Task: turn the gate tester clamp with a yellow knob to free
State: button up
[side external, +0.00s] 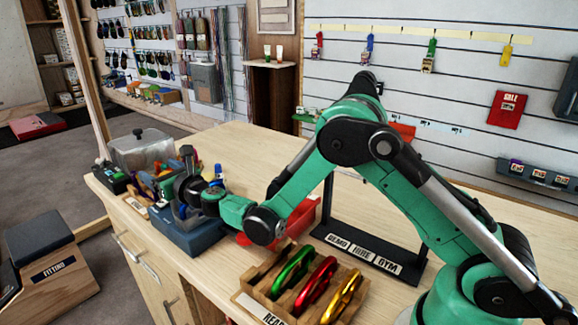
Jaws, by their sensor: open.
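My gripper (184,192) is at the left part of the wooden counter, reached out low from the right. It is open, in front of a cluster of small gear above a dark blue base (192,238). The gripper's dark wrist and fingers cover much of this cluster. I cannot make out the gate tester clamp or its yellow knob for certain. Small blue, green and orange parts show around the gripper, too small to tell apart. I cannot tell whether the gripper touches anything.
A wooden rack (262,290) holds green, red and gold carabiners at the counter's front. A black sign stand (375,258) and a red tray (300,222) stand near my forearm. A clear-sided box (140,150) is behind the gripper. The counter's back middle (250,150) is clear.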

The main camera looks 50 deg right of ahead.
jog(key=shift+c, duration=0.3)
grip_shut()
dwell(1.1)
